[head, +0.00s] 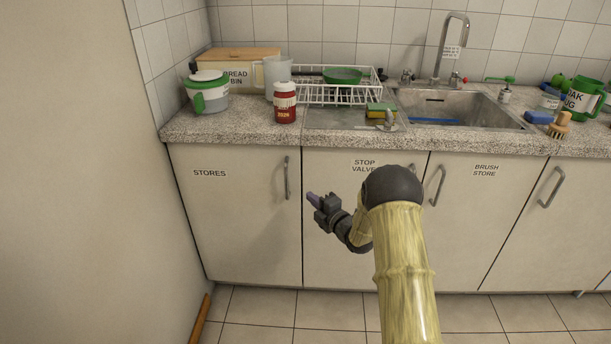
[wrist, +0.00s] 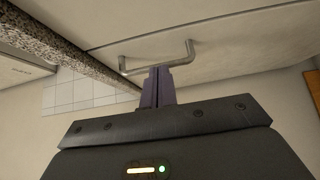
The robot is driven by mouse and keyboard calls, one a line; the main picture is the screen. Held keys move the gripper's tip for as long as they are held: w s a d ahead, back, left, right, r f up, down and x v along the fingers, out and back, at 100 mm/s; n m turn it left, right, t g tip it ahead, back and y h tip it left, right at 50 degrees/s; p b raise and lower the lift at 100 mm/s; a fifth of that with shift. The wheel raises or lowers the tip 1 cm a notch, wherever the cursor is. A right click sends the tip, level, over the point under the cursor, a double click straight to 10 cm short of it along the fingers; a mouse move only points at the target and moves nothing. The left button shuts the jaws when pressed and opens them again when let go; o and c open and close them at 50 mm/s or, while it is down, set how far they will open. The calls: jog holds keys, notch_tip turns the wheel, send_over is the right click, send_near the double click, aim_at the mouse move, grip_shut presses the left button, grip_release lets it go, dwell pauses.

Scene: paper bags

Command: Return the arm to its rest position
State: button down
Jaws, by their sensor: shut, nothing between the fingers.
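My gripper (head: 313,200) is in front of the lower cabinets in the head view, near the edge between the STORES door (head: 228,215) and the STOP VALVE door (head: 345,235). It points left. In the wrist view my gripper (wrist: 161,72) shows its two fingers closed together, with nothing between them. A metal door handle (wrist: 155,58) appears just beyond the fingertips there; I cannot tell whether they touch. My arm reaches up from the bottom of the head view and bends at the dark joint. Both doors look closed.
The speckled counter (head: 240,128) runs above the doors. On it stand a bread bin (head: 238,62), a red jar (head: 285,103), a dish rack (head: 325,93) and a sink (head: 460,108). A plain wall (head: 85,180) closes off the left. The tiled floor in front shows free room.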

jog(key=s+d+r+m+g+h, duration=0.2)
jog(key=s+d+m+g+h, duration=0.15)
jog(key=s+m, duration=0.35)
jog(key=s+d+r+m+g+h, duration=0.2)
jog(key=s+r+m+h, duration=0.1)
jog(key=s+m+h, duration=0.3)
jog(key=s+m+g, duration=0.7)
jog(key=s+m, duration=0.4)
jog(key=s, duration=1.5)
notch_tip(320, 180, up, 29)
jog(key=p, duration=2.9)
jog(key=shift+d, duration=0.35)
jog(key=shift+w+f, duration=0.1)
